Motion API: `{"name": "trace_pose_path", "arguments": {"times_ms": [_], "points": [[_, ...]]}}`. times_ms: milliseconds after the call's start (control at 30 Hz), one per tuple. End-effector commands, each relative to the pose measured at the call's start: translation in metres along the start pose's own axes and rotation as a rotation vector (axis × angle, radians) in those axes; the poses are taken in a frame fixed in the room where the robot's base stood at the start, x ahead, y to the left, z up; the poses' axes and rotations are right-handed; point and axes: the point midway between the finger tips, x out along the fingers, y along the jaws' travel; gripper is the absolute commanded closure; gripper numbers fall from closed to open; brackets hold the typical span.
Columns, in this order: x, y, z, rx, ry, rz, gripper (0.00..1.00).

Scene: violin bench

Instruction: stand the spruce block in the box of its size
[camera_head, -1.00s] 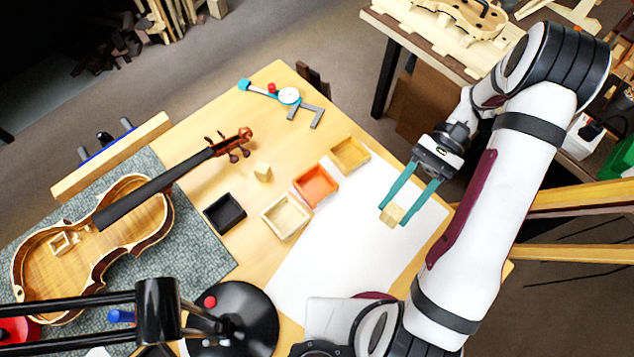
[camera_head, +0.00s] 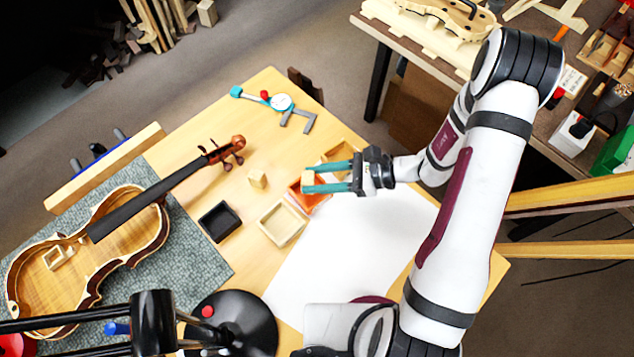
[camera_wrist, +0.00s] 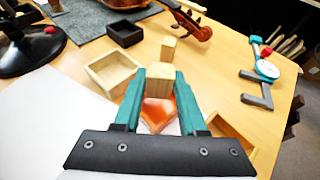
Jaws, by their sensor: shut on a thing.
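My gripper (camera_head: 312,182) is shut on a pale wooden block (camera_wrist: 160,88), which also shows at the fingertips in the head view (camera_head: 308,178). The held block is above the orange box (camera_head: 297,197), partly hidden by the fingers; its orange interior shows below the block in the wrist view (camera_wrist: 158,117). A pale wooden box (camera_head: 281,224) stands beside it, with a black box (camera_head: 220,221) further left. A yellowish wooden box (camera_head: 342,151) is behind the gripper, partly hidden. A second, smaller pale block (camera_head: 258,178) stands on the table. Which block is spruce I cannot tell.
A violin (camera_head: 90,248) lies on a grey mat at the left, its neck reaching toward the boxes. A gauge with teal ends (camera_head: 280,102) lies at the back. A black round base (camera_head: 232,318) stands in front. The white sheet (camera_head: 350,245) is clear.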

Motion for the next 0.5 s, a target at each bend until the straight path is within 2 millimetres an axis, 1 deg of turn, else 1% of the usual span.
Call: {"name": "trace_pose_path", "arguments": {"times_ms": [33, 100, 167, 467, 500], "points": [[0.005, 0.001, -0.010, 0.006, -0.001, 0.003, 1.00], [0.009, 0.001, -0.022, 0.004, 0.000, 0.002, 1.00], [0.012, 0.001, -0.028, 0.004, 0.000, 0.001, 1.00], [0.012, 0.000, -0.030, 0.001, 0.000, 0.000, 1.00], [0.012, 0.000, -0.030, 0.000, 0.000, 0.000, 0.52]]}}
